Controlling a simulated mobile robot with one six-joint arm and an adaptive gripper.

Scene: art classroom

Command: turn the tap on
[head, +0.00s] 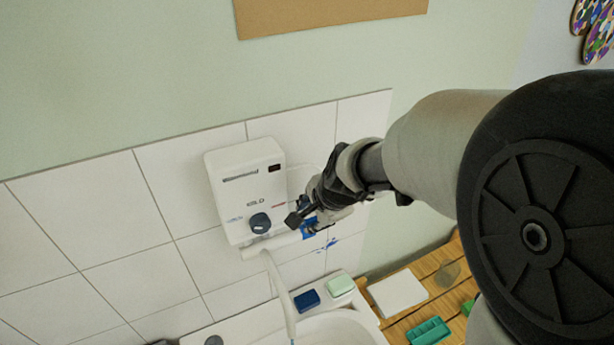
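A white wall-mounted water heater (243,180) hangs on the tiles, with a dark round knob (260,223) on its front. The tap's white body (275,242) runs along the heater's lower edge. Its long spout (279,290) slopes down toward the white basin (335,325). A blue part (309,229), which looks like the tap's handle, shows at the right end of the tap body. My gripper (298,216) is right beside this blue part and partly covers it. I cannot tell whether they touch or how far the fingers are apart.
A dark blue block (307,300) and a pale green block (340,285) lie on the basin's back ledge. A wooden surface (445,283) at the right holds a white slab (398,293) and a green item (428,331). The wall left of the heater is clear.

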